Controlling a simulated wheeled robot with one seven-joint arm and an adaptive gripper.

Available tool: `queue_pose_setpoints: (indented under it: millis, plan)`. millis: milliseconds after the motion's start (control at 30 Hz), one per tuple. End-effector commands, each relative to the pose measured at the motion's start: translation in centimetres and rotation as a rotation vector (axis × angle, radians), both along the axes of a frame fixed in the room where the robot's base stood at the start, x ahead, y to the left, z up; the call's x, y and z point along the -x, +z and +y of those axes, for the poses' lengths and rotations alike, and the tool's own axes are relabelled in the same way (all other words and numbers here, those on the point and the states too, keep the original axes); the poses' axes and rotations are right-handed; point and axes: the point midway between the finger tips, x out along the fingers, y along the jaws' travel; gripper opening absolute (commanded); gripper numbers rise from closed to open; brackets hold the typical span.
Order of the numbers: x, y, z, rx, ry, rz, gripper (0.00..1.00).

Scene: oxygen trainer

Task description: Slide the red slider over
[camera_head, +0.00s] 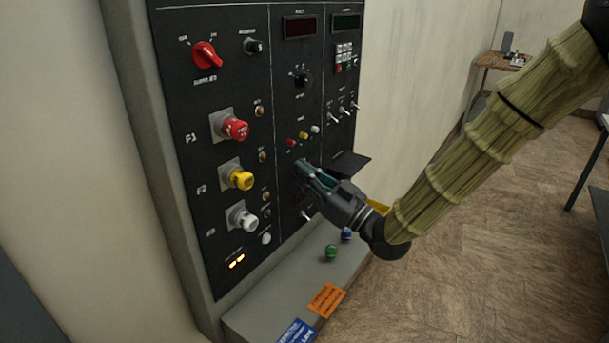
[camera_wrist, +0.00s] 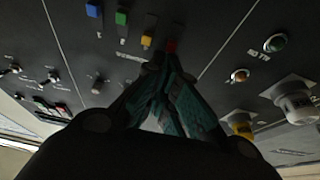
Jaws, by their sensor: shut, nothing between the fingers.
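The red slider (camera_head: 291,143) is a small red knob at the left end of a short row of coloured sliders on the black panel. It also shows in the wrist view (camera_wrist: 171,46), right at my fingertips and partly hidden by them. My gripper (camera_head: 300,163) is shut and empty, pointing at the panel just below the slider row. In the wrist view the fingertips (camera_wrist: 167,56) come together beside the red slider. I cannot tell whether they touch it.
A yellow slider (camera_head: 303,135) sits close beside the red one. A red knob (camera_head: 235,128), yellow knob (camera_head: 242,180) and white knob (camera_head: 246,218) stick out at the left. A dark shelf (camera_head: 349,164) juts out at the right. Green and blue balls lie on the ledge below.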

Motion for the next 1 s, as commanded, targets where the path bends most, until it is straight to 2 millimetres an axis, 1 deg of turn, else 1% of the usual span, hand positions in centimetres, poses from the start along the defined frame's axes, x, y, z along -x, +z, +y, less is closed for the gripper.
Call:
queue_pose_setpoints:
  millis: [33,233,667,833,1000]
  plan:
    - [0.0,-0.5,0.0,-0.001,0.000,0.001,0.00]
    - [0.0,-1.8,0.0,0.000,0.000,0.000,0.00]
    - [0.1,-1.9,-0.1,0.001,0.000,0.002,0.00]
    - [0.6,-2.6,-0.8,0.002,0.004,0.004,0.00]
    - [1.6,-3.5,-2.3,0.000,0.012,0.001,0.00]
